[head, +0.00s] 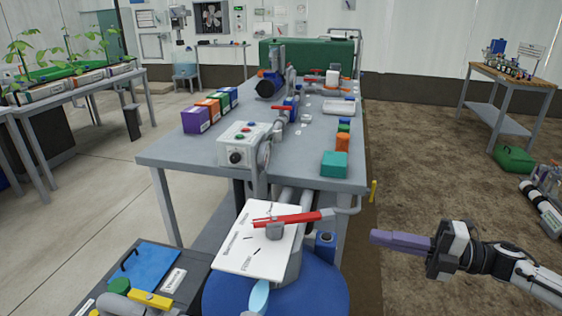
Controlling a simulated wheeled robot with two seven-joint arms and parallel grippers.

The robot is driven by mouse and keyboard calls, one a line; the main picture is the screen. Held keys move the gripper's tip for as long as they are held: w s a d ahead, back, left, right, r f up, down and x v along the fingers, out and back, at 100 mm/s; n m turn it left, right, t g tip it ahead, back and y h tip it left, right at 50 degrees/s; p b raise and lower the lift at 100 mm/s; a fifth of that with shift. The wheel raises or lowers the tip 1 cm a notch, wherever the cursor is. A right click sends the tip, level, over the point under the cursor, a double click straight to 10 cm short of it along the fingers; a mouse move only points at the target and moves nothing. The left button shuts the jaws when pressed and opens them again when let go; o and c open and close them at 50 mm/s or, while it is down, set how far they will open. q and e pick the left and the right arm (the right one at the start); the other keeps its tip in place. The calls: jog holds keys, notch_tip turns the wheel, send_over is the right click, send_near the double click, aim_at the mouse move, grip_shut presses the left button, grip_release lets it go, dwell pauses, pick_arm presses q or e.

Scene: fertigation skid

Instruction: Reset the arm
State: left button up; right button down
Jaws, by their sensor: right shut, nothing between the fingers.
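My right gripper (388,239) is at the lower right of the head view. Its purple fingers are closed together, point left, and hold nothing. It hangs in open air over the brown ground, right of the grey skid table (190,160) and apart from it. My left gripper is not in view.
A blue drum (325,299) stands in front, with a white sheet (245,255) and a red-handled valve (290,219) above it. The table carries a control box (240,145), colored boxes (197,119) and a teal block (334,165). The ground right of the table is mostly clear.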

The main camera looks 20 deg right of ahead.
jog(key=s+a+f+m+t+h, duration=0.1)
jog(key=a+f+m+h, duration=0.2)
jog(key=f+m, duration=0.2)
jog(key=s+a+f+m+t+h+p, duration=0.1)
jog(key=s+a+f+m+h, duration=0.1)
jog(key=a+f+m, duration=0.2)
jog(key=s+a+f+m+t+h+p, duration=0.1)
jog(key=a+f+m+t+h, duration=0.1)
jog(key=f+m, duration=0.4)
jog(key=shift+s+a+f+m+h, duration=0.15)
jog(key=shift+a+m+h, duration=0.25)
jog(key=shift+a+m, duration=0.15)
jog(key=shift+s+a+f+m+h, duration=0.1)
jog(key=shift+a+m+h, duration=0.35)
jog(key=shift+a, duration=0.1)
pick_arm(q)
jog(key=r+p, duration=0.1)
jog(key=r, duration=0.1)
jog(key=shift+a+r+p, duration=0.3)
jog(key=shift+p, duration=0.05)
pick_arm(e)
jog(key=s+a+f+m+g+h, duration=0.1)
jog(key=s+a+f+m+g, duration=0.2)
jog(key=s, duration=0.4)
jog(key=s+a+f+m+g+h, duration=0.2)
jog(key=s+a+f+m+g, duration=0.1)
jog(key=s+a+f+m, duration=0.2)
jog(key=shift+s+a+f+m, duration=0.4)
jog(key=shift+s+m, duration=0.4)
jog(key=shift+s, duration=0.45)
